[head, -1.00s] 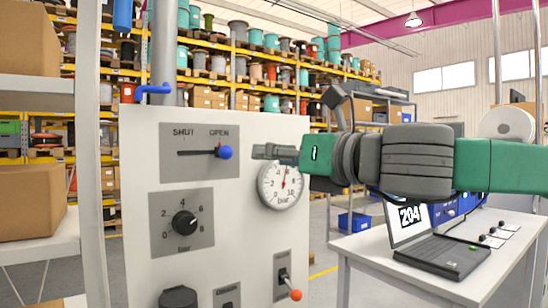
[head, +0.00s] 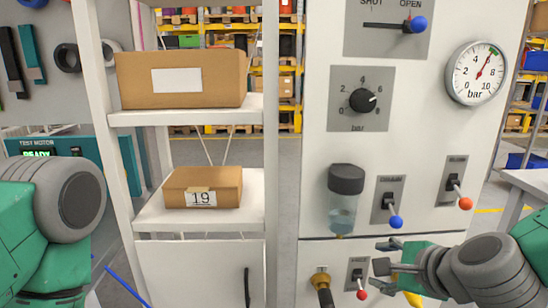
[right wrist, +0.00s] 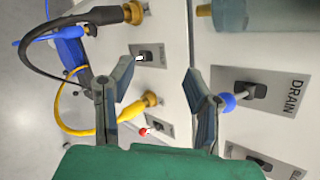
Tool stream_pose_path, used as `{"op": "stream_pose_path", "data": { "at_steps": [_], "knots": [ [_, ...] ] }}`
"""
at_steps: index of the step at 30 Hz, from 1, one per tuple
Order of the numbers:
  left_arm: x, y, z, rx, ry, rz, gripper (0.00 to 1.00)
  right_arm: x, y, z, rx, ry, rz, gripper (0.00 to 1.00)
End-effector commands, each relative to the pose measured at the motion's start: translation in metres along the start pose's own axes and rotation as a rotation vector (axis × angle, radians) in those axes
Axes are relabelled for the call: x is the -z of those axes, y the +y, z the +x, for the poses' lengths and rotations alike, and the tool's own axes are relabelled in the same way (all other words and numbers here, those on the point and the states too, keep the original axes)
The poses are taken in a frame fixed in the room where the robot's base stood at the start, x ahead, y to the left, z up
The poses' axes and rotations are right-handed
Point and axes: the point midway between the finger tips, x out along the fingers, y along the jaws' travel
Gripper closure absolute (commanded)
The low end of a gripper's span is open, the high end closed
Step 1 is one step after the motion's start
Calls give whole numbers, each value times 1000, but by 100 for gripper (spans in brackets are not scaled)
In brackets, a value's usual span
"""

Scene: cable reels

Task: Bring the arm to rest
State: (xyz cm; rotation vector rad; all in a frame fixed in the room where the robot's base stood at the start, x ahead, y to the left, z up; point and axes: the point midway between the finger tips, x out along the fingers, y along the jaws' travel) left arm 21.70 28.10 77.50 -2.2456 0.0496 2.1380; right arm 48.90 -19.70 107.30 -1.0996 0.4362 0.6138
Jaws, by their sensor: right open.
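My right gripper (head: 382,256) is open and empty at the lower right of the head view, in front of the white panel's lower part near a small red-tipped switch (head: 361,285). Its forearm comes in from the right edge. In the right wrist view its two fingers (right wrist: 158,76) stand apart, with panel switches and yellow and black hoses behind them. A blue-tipped switch (right wrist: 226,102) shows just beside the right-hand finger; I cannot tell if they touch. My left arm shows at the left edge of the head view, but its gripper is out of frame.
The white panel (head: 425,165) carries a blue-knobbed lever (head: 418,24) at OPEN, a dial (head: 362,100), a gauge (head: 476,73) and a clear bowl (head: 343,205). A shelf (head: 150,215) with cardboard boxes stands to its left. A table (head: 527,180) is at the right.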

Motion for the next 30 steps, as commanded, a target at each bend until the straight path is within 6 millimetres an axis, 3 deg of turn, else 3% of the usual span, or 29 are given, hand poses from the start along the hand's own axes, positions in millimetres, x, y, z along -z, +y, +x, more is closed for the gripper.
{"op": "stream_pose_path", "data": {
  "at_steps": [1,7,12,15,18,21,30],
  "knots": [
    [0,0,9,0,0,0,58,18,42,18,-71,28,-126,56],
    [-2,0,28,0,0,0,58,86,177,46,-341,47,-643,56],
    [-2,0,46,0,0,0,58,149,288,39,-601,-45,-1105,56],
    [-3,0,55,0,0,0,58,182,340,25,-739,-142,-1349,56],
    [-3,1,61,0,0,0,58,208,374,10,-841,-244,-1539,56],
    [-3,1,65,0,0,0,58,223,394,-1,-904,-323,-1660,56],
    [-3,0,65,0,0,0,58,230,401,-7,-932,-366,-1721,56]
  ]
}}
